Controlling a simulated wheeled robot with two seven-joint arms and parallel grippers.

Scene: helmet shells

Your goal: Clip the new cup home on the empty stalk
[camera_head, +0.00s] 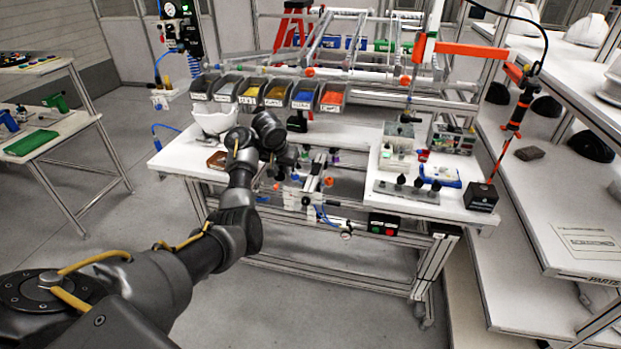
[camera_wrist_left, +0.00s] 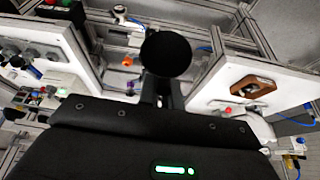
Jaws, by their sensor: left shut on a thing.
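My left gripper (camera_head: 287,163) is over the gap in the white bench, beside the fixture in its middle. In the left wrist view, its narrow black fingers (camera_wrist_left: 162,92) are shut on a black round cup (camera_wrist_left: 167,53), seen as a dark disc in front of them. The cup cannot be made out in the head view. The fixture (camera_head: 318,180) has clamps and orange knobs; part of it is hidden behind my gripper. I cannot pick out the empty stalk in either view. My right gripper is not in view.
A white helmet shell (camera_head: 213,117) and a brown tray (camera_head: 217,160) are on the bench's left part. Several coloured bins (camera_head: 275,92) hang behind. A grey plate with black knobs (camera_head: 407,191) and a black box (camera_head: 481,197) are on the right. Shelves with shells stand farther right.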

